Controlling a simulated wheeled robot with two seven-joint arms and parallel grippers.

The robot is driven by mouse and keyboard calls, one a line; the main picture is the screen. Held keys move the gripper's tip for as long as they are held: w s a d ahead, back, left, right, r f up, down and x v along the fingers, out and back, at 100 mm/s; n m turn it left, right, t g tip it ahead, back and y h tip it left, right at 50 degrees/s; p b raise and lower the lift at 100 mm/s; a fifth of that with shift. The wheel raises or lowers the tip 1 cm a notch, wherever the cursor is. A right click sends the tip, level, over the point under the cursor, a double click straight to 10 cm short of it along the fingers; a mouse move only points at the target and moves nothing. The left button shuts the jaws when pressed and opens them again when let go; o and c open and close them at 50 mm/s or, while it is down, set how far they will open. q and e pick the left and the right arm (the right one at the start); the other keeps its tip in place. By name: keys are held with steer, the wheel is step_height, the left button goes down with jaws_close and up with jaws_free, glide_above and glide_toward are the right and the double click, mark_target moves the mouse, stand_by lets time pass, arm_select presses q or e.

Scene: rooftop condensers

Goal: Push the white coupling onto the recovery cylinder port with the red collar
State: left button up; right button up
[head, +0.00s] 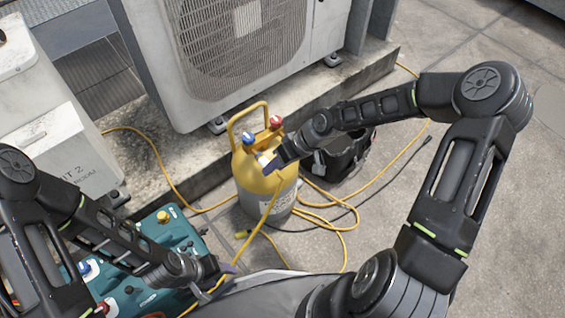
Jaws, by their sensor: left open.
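The yellow-topped recovery cylinder (250,180) stands upright on the ground at the middle. On its top are a port with a red collar (276,121) and one with a blue collar (248,137), under the yellow handle. My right gripper (270,165) is in front of the cylinder's shoulder, lower than the red collar and apart from it. It appears shut on the white coupling (264,158), a small pale piece mostly hidden by the fingers. A yellow hose (270,208) hangs down from there. My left gripper (229,272) is open and empty, low in front of the cylinder.
A teal manifold unit (170,230) with several coloured knobs lies below my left arm. A black tool bag (343,158) stands right of the cylinder. Condenser units (180,60) on a concrete ledge (150,160) stand behind. Yellow hoses loop over the ground at the right.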

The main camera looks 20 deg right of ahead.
steer(key=shift+a+f, duration=0.1)
steer(key=shift+f, duration=0.05)
steer(key=shift+c, duration=0.2)
jaws_close()
stand_by(0.3)
stand_by(0.4)
stand_by(1.4)
